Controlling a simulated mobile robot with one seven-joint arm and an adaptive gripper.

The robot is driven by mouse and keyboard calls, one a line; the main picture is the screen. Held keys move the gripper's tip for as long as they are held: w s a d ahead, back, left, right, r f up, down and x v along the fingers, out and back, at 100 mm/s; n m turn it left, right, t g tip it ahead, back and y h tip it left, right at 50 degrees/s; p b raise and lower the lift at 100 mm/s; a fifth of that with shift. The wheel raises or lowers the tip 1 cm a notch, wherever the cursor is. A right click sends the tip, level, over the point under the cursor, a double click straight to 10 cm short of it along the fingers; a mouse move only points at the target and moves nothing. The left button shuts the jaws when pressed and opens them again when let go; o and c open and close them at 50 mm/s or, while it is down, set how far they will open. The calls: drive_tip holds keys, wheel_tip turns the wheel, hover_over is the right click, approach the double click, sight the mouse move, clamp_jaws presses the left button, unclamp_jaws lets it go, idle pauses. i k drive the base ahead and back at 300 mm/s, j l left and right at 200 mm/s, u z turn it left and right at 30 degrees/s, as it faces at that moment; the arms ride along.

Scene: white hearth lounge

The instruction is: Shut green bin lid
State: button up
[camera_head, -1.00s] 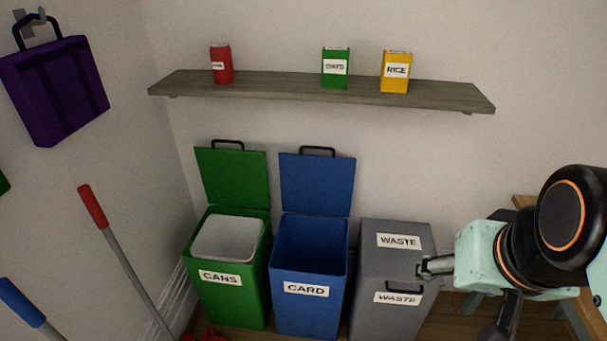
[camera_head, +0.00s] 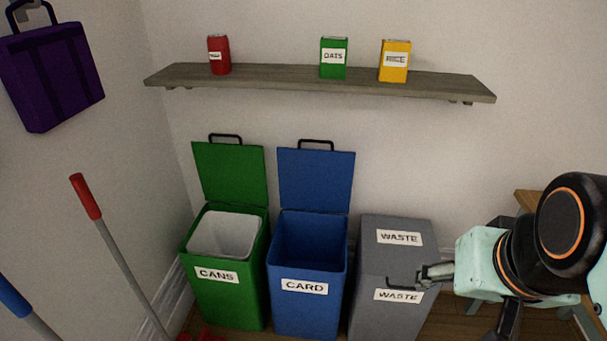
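The green bin (camera_head: 228,291), labelled CANS, stands at the left of a row of bins. Its green lid (camera_head: 229,172) is open and stands upright behind the bin, with a dark handle (camera_head: 224,137) on its top edge. A pale liner (camera_head: 223,234) shows inside the bin. My gripper (camera_head: 420,277) is at the right, in front of the grey WASTE bin and near that bin's handle, well away from the green lid. Its fingers are seen side-on and small, so I cannot tell whether they are open or touching the handle.
The blue CARD bin (camera_head: 307,298) stands between the green bin and the grey WASTE bin (camera_head: 398,264); its blue lid (camera_head: 315,180) is open. The WASTE lid is shut. A shelf (camera_head: 290,84) runs above. A red-topped pole (camera_head: 86,197) leans at left.

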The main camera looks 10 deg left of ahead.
sight(236, 173)
drive_tip(key=u, duration=1.25)
